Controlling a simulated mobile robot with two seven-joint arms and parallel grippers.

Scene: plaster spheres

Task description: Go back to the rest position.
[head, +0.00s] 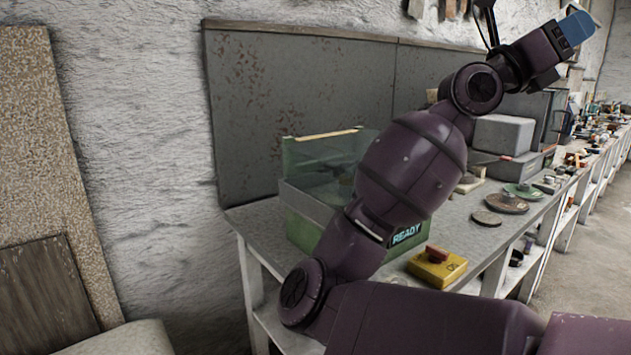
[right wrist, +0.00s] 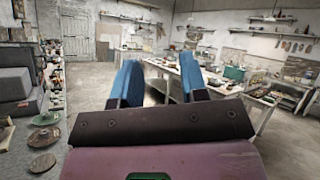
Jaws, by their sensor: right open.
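My right arm rises across the head view, and my right gripper (head: 577,28) is at its far end, high at the upper right. It is in the air above the long workbench (head: 262,220). In the right wrist view my right gripper (right wrist: 158,62) shows two blue fingers set well apart, with nothing between them. It is open and empty. My left gripper is in neither view.
A green clear-sided box (head: 312,212) with a READY sign and a yellow box with a red button (head: 437,267) sit on the bench, partly near or behind my arm. Round discs (head: 505,203) lie farther along. Open floor (right wrist: 120,118) shows in the right wrist view.

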